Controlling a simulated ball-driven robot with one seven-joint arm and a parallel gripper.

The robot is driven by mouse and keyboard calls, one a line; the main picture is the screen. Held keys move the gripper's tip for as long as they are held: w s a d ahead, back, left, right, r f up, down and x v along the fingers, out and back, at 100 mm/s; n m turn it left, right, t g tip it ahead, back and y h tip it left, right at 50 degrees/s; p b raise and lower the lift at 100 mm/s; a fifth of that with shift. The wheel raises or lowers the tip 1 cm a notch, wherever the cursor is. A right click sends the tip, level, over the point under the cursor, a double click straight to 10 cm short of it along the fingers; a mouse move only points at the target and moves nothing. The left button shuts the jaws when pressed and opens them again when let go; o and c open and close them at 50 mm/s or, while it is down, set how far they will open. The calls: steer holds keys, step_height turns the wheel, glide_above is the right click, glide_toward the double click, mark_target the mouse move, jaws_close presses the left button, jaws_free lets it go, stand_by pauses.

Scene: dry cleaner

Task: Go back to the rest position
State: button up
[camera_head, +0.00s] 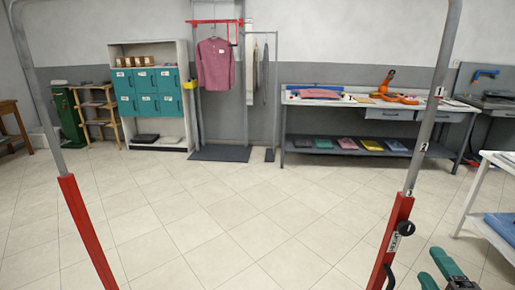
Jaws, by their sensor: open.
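My gripper (434,266) shows at the bottom right edge of the picture. Two teal fingers stand apart with a dark body behind them, and the rest of it is cut off by the frame. The gripper is open, and I see nothing between its fingers. It is low in the view, right of the right red-and-grey upright (398,235) and left of the white table (490,185).
A left upright (85,230) leans in too. The tiled floor (220,215) is clear ahead. A teal locker shelf (150,85), a pink garment (214,65) on a rack and a workbench (340,102) line the back wall.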

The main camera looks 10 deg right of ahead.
steer(key=s+a+f+n+g+y, duration=0.1)
steer(key=s+a+f+n+g, duration=0.1)
steer(key=a+f+n+g, duration=0.3)
steer(key=s+a+f+n+g+y, duration=0.1)
steer(key=s+f+n+y, duration=0.15)
steer(key=f, duration=0.35)
steer(key=s+a+f+n+g, duration=0.2)
steer(key=s+a+f+n, duration=0.15)
steer(key=f, duration=0.25)
steer(key=s+a+f+n+g, duration=0.2)
steer(key=s+f+n+g, duration=0.1)
steer(key=s, duration=0.4)
steer(key=s+a+f+n+g+y, duration=0.1)
steer(key=s+a+f+n+g, duration=0.1)
steer(key=s+f+n+g, duration=0.2)
steer(key=s+n+g, duration=0.1)
steer(key=s+n, duration=0.2)
steer(key=shift+s+a+f, duration=0.15)
steer(key=shift+a+f, duration=0.15)
steer(key=shift+a, duration=0.1)
